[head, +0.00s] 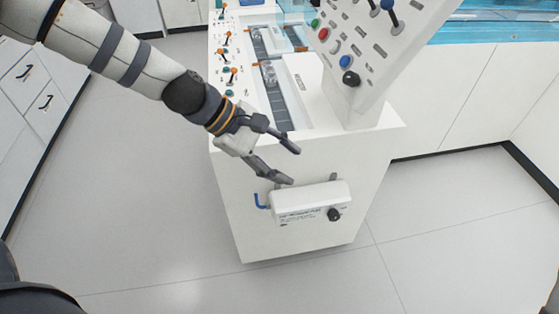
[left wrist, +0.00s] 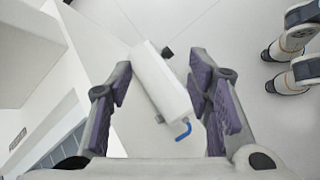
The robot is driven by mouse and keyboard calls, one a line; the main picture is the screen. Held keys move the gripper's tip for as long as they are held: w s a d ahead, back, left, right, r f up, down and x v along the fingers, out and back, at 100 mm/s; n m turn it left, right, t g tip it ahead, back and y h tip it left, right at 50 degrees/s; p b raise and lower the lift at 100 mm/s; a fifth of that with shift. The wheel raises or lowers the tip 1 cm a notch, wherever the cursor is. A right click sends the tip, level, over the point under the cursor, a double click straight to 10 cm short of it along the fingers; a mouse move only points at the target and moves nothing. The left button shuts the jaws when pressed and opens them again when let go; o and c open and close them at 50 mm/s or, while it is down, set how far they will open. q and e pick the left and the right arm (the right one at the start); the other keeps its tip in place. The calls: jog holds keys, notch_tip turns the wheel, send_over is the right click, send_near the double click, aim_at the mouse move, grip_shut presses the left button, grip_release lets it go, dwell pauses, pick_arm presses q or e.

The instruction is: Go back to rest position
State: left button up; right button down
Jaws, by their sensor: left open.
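My left gripper (head: 288,165) comes in from the left in the head view. It is open and empty, in front of the near side of the white machine (head: 232,196). Below its fingers is a white box (head: 312,196) with a black knob and a blue hook, fixed to that side. In the left wrist view the purple-padded fingers of the left gripper (left wrist: 163,95) stand wide apart. The white box (left wrist: 160,80) shows between and beyond them, with nothing held. Whether the lower finger touches the box I cannot tell. My right gripper is not in view.
The machine's top carries a track (head: 276,95), several orange-tipped toggles and a tilted panel (head: 362,50) with coloured knobs. White drawers (head: 35,85) stand at the left. A white counter (head: 470,95) runs along the right. The grey floor (head: 150,200) around the machine is clear.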

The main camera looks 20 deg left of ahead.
pick_arm(q)
jog(key=shift+s+f, duration=0.15)
jog(key=shift+f, duration=0.05)
dwell(0.3)
jog(key=s+f+m+g+y, duration=0.3)
jog(key=s+f+m, duration=0.1)
jog(key=s+f, duration=0.65)
jog(key=s+a+f+m+g+y, duration=0.1)
jog(key=s+a+f+m+y, duration=0.1)
jog(key=s+m, duration=0.4)
jog(key=s+a+f+m+y, duration=0.3)
jog(key=s+a+f+m, duration=0.1)
jog(key=s, duration=1)
jog(key=shift+a+f+m+g, duration=0.2)
jog(key=shift+f+m+g, duration=0.2)
jog(key=shift+f+m, duration=0.45)
jog(key=shift+r, duration=0.15)
